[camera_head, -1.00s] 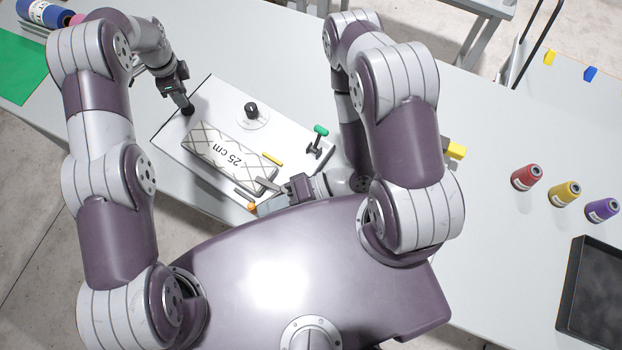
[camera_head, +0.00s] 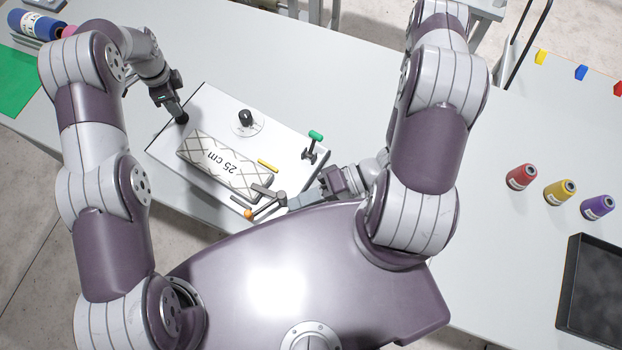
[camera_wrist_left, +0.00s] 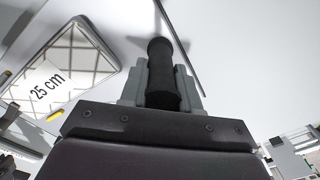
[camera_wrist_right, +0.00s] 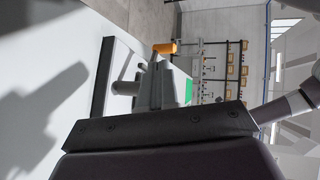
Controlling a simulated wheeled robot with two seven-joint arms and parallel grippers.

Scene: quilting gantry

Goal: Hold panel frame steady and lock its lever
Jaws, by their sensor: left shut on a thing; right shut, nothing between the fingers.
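The white panel frame (camera_head: 208,101) lies on the table, carrying a quilted block marked "25 cm" (camera_head: 196,146). My left gripper (camera_head: 180,112) is shut on the black upright handle at the frame's left corner; the left wrist view shows this handle (camera_wrist_left: 163,72) between the fingers. The grey lever (camera_head: 268,206) with an orange knob (camera_head: 248,214) is at the frame's near edge. My right gripper (camera_head: 312,196) is shut and empty, just right of the lever. In the right wrist view the orange knob (camera_wrist_right: 165,47) shows beyond the fingertips; contact cannot be told.
A green-handled clamp (camera_head: 315,137) and a black knob (camera_head: 246,117) stand on the frame. A yellow strip (camera_head: 268,165) lies by the block. Thread cones (camera_head: 559,192) and a dark tray (camera_head: 583,290) are at the right. The table behind the frame is clear.

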